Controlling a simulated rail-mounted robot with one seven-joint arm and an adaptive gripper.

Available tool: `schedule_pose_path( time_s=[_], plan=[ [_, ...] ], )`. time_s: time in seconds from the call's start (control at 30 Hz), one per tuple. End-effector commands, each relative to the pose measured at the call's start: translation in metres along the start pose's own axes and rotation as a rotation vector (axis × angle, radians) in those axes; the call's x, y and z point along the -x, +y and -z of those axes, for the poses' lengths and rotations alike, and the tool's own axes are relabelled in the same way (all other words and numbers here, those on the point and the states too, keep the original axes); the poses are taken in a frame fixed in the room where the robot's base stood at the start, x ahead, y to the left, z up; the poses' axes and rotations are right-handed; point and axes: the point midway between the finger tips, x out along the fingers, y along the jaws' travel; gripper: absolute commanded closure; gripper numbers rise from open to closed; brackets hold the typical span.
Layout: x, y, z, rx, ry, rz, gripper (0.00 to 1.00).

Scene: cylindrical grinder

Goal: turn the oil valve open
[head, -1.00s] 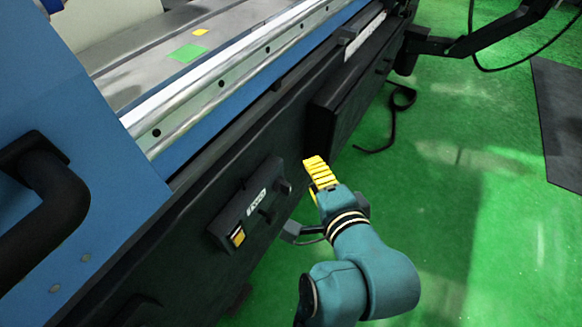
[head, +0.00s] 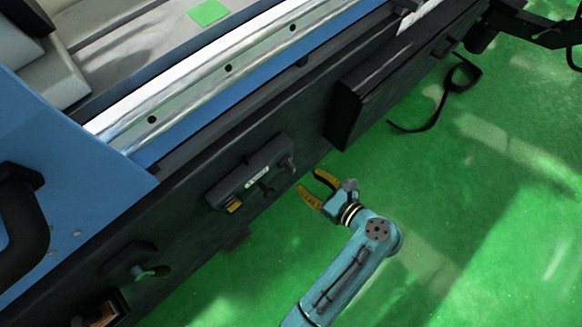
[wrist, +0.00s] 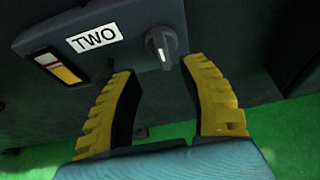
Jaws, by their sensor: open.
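A dark panel box (head: 235,178) with a white label is mounted on the machine's black front; in the wrist view the label (wrist: 94,39) reads "TWO". A grey rotary knob (wrist: 161,45) with a pale pointer line sits right of the label; it also shows in the head view (head: 287,163). It is probably the oil valve, though no marking says so. My gripper (head: 309,182) is open and empty, its yellow fingers pointing at the box. In the wrist view the knob lies just beyond and between the fingertips (wrist: 157,66), apart from them.
A dark lever (wrist: 108,68) beside the knob is partly hidden by the left finger. A yellow and white gauge (wrist: 57,68) is at the box's left. A larger black box (head: 375,85) juts out to the right. Another knob (head: 140,271) is lower left. Green floor (head: 450,220) is open.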

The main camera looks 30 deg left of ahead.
Motion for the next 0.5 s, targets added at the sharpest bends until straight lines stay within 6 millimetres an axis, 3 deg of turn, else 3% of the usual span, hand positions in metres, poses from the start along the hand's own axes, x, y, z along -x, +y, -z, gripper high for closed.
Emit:
schedule_pose_path(
  time_s=[0.03, 0.2, 0.33, 0.5],
  plan=[
    [-0.017, 0.001, 0.006, 0.004, 0.000, -0.004, 0.56],
    [-0.055, 0.001, 0.005, 0.004, 0.000, -0.004, 0.56],
    [-0.075, 0.000, 0.003, 0.003, -0.001, -0.001, 0.56],
    [-0.085, 0.000, 0.000, 0.001, 0.000, 0.001, 0.56]
  ],
)
